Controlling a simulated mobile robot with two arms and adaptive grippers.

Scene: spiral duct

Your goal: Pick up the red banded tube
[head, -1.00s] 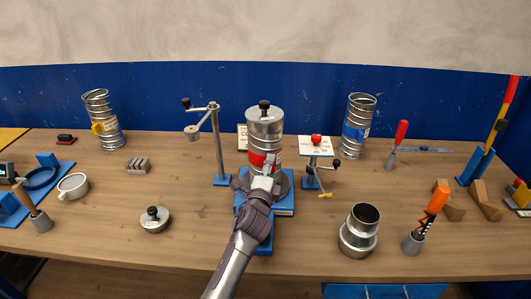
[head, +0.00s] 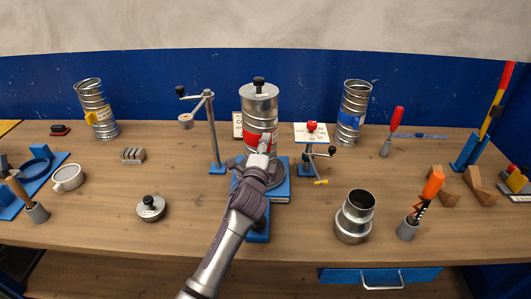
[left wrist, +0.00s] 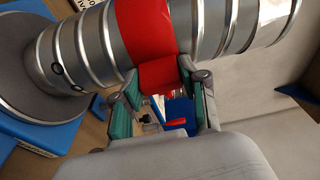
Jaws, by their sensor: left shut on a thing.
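The red banded tube (head: 259,112) is a ribbed silver cylinder with a red band and a black-knobbed lid (head: 258,88). It stands upright over a round grey flange on a blue base (head: 279,188). My left gripper (head: 264,147) is shut on it at the red band, from the front. In the left wrist view, the fingers (left wrist: 158,82) close on the red band (left wrist: 147,40). A narrower collar with holes (left wrist: 57,62) shows between the tube and the grey flange (left wrist: 25,75). My right gripper is not in view.
A crank post (head: 215,135) stands close on the left, and a small stand with a red knob (head: 311,127) close on the right. A yellow-labelled tube (head: 96,110) and a blue-labelled tube (head: 353,112) stand farther back. A stepped metal cylinder (head: 354,216) is at front right.

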